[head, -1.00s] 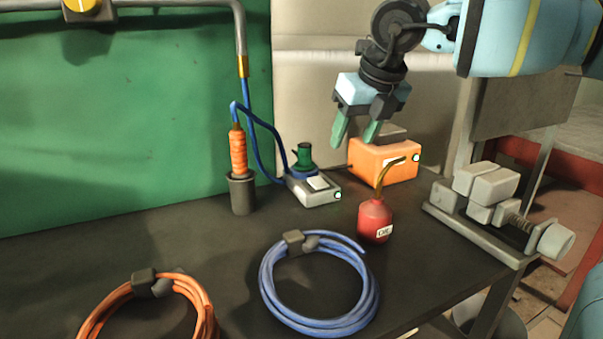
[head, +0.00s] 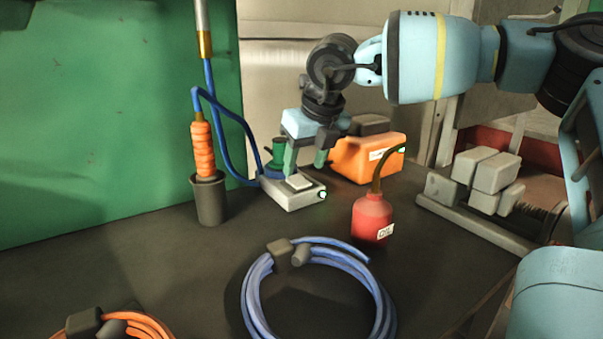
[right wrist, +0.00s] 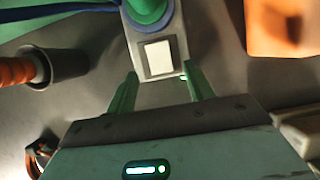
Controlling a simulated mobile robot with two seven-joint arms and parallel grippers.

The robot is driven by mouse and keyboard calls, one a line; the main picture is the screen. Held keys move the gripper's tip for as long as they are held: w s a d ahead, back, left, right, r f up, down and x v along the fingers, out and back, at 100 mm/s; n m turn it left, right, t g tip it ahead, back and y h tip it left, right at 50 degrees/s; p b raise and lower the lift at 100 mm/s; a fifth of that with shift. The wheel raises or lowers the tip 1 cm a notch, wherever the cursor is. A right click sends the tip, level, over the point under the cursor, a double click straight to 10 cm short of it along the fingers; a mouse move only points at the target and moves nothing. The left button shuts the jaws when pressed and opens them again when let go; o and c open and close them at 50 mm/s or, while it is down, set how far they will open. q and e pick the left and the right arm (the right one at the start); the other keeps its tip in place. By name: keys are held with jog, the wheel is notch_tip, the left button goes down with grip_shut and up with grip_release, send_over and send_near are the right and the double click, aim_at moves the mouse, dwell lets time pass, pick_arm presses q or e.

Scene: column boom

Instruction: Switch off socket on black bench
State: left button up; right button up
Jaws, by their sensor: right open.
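The socket (head: 306,197) is a pale grey box on the black bench (head: 300,228), with a white rocker switch (head: 298,181) on top and a lit green lamp at its right end. A green plug (head: 278,152) with a blue cable sits at its back end. My right gripper (head: 306,162) is open and empty, pointing down over the socket. In the right wrist view the fingers (right wrist: 162,80) stand apart on either side of the near end of the socket (right wrist: 137,58), with the switch (right wrist: 158,57) ahead between them. I cannot tell whether they touch it. My left gripper is not in view.
An orange box (head: 355,163) stands behind right, a red oil can (head: 372,215) to the right, and a grey vise (head: 490,185) beyond. A grey cup (head: 210,203) holds an orange-handled tool (head: 203,150). Blue (head: 258,290) and orange (head: 145,325) hose coils lie in front.

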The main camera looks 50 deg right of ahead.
aim_at(299, 181)
jog(key=shift+x, duration=1.1)
jog(key=shift+w+f, duration=0.15)
jog(key=shift+f, duration=0.1)
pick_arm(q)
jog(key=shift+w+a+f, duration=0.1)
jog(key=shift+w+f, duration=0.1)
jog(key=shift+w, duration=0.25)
pick_arm(e)
jog(key=shift+f, duration=0.1)
